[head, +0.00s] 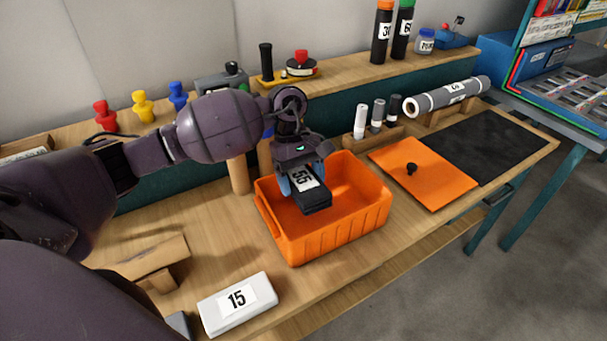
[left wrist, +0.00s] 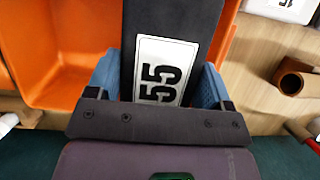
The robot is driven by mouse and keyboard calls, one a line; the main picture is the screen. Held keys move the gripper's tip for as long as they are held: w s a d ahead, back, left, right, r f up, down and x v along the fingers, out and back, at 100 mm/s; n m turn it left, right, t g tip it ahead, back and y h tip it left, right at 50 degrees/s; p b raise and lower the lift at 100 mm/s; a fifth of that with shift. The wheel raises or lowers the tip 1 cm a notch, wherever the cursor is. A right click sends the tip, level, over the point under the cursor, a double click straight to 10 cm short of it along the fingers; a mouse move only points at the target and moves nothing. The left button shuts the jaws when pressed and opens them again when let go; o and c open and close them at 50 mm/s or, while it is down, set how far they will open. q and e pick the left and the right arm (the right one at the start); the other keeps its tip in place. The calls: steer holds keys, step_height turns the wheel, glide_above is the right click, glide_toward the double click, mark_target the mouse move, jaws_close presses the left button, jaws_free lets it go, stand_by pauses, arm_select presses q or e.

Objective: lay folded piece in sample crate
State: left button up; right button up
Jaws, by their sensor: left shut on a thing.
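The folded piece (head: 318,200) is dark grey with a white label reading 55. My left gripper (head: 303,180) is shut on it, with a blue finger on each side. The orange sample crate (head: 335,238) stands open on the bench. The piece is over the crate's opening; I cannot tell whether its lower end is below the rim. In the left wrist view the folded piece (left wrist: 170,20) runs up between the fingers of the left gripper (left wrist: 157,85), with the crate (left wrist: 60,60) beneath and to the left. My right gripper is not in view.
A white folded piece labelled 15 (head: 238,303) lies near the front edge. An orange lid with a black knob (head: 440,180) and a black mat (head: 490,143) lie to the right.

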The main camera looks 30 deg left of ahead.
mark_target(305, 229)
arm_select(q)
steer(key=shift+f+b, duration=0.45)
steer(key=shift+f, duration=0.5)
steer(key=shift+f+b, duration=0.6)
steer(key=shift+f, duration=0.35)
step_height(305, 229, down, 3)
steer(key=shift+f+b, duration=0.2)
steer(key=shift+b, duration=0.75)
steer(key=shift+f+b, duration=1.1)
steer(key=shift+f, duration=1.25)
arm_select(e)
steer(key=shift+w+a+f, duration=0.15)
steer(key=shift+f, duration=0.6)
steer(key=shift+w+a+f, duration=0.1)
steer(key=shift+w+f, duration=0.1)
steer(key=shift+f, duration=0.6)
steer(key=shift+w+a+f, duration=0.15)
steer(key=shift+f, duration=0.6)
